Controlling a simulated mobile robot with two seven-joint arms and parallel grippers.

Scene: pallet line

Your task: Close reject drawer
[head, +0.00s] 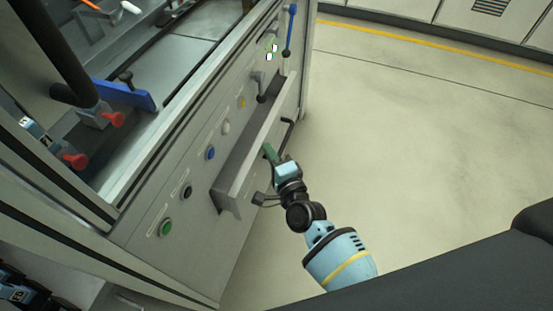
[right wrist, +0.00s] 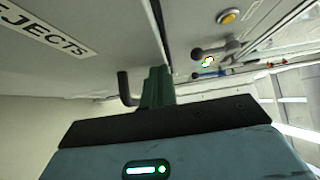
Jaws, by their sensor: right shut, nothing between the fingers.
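The reject drawer (head: 245,160) is a long grey metal drawer standing out from the machine's front panel in the head view. Its front carries a "REJECTS" label (right wrist: 45,28) in the right wrist view. A black handle (head: 288,133) is on the drawer front, and part of it shows in the right wrist view (right wrist: 125,90). My right gripper (head: 269,153) has green fingers, shut and empty, close against the drawer front beside the handle; I cannot tell whether they touch. The fingers also show in the right wrist view (right wrist: 158,86). My left gripper is not in view.
The machine panel (head: 195,185) carries a green button (head: 166,227), a blue button (head: 210,153) and a yellow button (head: 242,102). A blue-handled lever (head: 290,30) is at the panel's far end. Open floor (head: 420,130) lies to the right.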

